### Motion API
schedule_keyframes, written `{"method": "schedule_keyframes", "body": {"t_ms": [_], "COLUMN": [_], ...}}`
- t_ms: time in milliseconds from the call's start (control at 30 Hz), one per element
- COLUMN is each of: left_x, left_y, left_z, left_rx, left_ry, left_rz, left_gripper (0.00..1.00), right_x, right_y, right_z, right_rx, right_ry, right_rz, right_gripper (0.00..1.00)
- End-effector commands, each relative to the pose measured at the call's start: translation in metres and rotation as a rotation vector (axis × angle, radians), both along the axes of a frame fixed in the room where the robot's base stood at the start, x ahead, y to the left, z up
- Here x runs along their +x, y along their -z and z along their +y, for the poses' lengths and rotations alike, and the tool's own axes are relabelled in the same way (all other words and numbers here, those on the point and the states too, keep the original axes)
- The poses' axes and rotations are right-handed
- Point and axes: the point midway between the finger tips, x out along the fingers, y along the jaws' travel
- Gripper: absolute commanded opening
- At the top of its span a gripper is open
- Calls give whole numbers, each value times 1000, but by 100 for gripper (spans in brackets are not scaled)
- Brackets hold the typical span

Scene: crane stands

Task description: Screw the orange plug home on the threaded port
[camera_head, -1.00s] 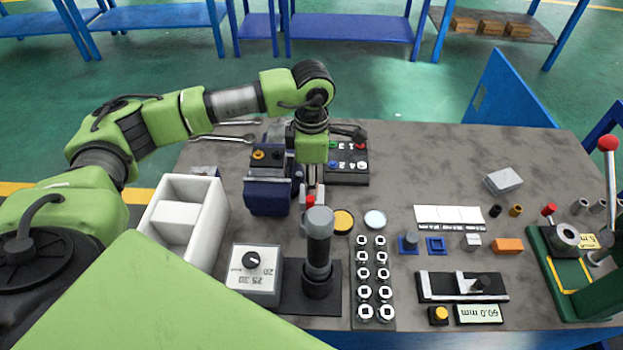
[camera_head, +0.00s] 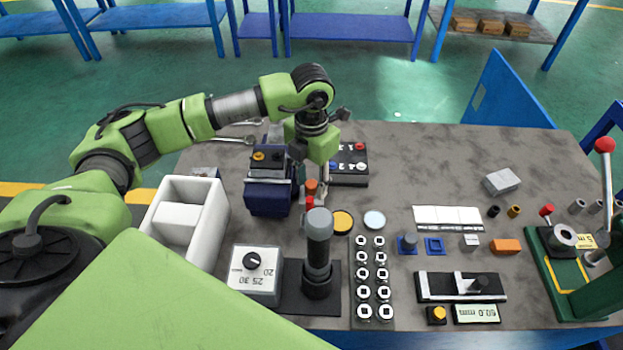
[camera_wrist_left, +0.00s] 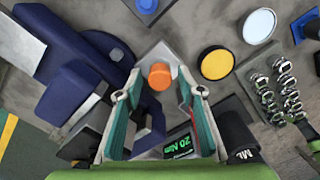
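The orange plug (camera_head: 311,186) stands beside the dark blue block, below my left gripper (camera_head: 317,176) in the head view. In the left wrist view the plug (camera_wrist_left: 160,77) shows its round orange end over a grey plate (camera_wrist_left: 152,56), centred just beyond my fingertips. My left gripper (camera_wrist_left: 160,94) is open there, one finger on each side, with a gap around the plug. The threaded port cannot be made out; the plug covers the spot, so how deep it sits cannot be told. My right gripper is not in view.
The dark blue block (camera_head: 268,195) stands close on the left of the plug. A grey-topped black post (camera_head: 318,250) stands in front, with a yellow disc (camera_head: 343,221) to the right. A white bin (camera_head: 215,222) is at left. The table's rear right is mostly clear.

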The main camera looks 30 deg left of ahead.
Motion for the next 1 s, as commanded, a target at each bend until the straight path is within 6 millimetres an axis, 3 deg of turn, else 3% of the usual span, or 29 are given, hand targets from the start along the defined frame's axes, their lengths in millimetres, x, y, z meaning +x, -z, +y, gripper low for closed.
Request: {"method": "schedule_keyframes", "body": {"t_ms": [167, 500, 667, 1000], "left_x": [0, 0, 0, 0], "left_y": [0, 0, -1, -1], "left_z": [0, -1, -1, -1], "left_rx": [0, 0, 0, 1], "left_ry": [-80, -462, -531, -915], "left_rz": [1, 1, 0, 1], "left_gripper": [35, 35, 35, 35], "right_x": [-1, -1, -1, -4], "right_y": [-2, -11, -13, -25], "right_z": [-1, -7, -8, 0], "right_rx": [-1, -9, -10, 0], "right_ry": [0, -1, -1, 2], "right_rz": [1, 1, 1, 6], "right_gripper": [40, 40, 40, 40]}}
